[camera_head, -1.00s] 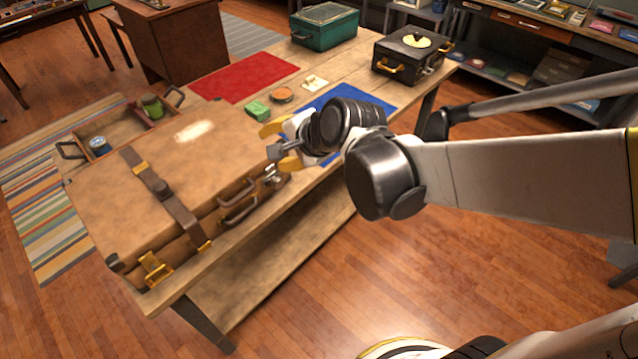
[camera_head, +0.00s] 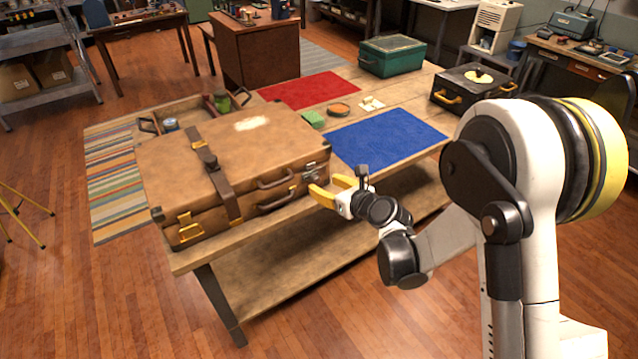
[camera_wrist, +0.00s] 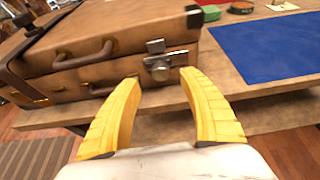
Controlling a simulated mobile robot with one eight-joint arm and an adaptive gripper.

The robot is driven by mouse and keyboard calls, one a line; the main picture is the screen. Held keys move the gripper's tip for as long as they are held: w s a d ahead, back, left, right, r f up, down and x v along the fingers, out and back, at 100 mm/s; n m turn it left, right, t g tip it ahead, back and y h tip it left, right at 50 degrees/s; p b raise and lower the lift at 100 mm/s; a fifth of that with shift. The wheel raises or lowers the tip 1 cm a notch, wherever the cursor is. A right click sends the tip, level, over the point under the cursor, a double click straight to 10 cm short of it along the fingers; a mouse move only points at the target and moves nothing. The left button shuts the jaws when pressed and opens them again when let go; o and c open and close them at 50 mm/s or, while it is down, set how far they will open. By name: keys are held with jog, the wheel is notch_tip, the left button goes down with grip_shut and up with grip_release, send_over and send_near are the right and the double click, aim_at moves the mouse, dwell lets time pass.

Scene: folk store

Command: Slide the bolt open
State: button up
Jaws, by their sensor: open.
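A brown leather suitcase (camera_head: 240,160) lies shut on the wooden table. On its front face, near the right corner, is a metal latch with a bolt (camera_head: 312,172); it also shows in the wrist view (camera_wrist: 160,66) as a silver plate with a round knob. My gripper (camera_head: 330,190) has yellow fingers and is open and empty. In the wrist view its fingers (camera_wrist: 162,90) spread on either side below the latch, and it appears apart from it. The bolt's exact position is too small to tell.
A strap (camera_head: 215,175) and handles (camera_head: 275,180) are on the suitcase front. A blue mat (camera_head: 388,137), red mat (camera_head: 310,90), green box (camera_head: 392,56) and black case (camera_head: 470,86) are further back. The floor before the table is free.

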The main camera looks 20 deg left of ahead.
aim_at(317, 180)
jog(key=b+x, duration=0.1)
jog(key=x, duration=0.5)
jog(key=shift+w+d, duration=0.1)
grip_shut()
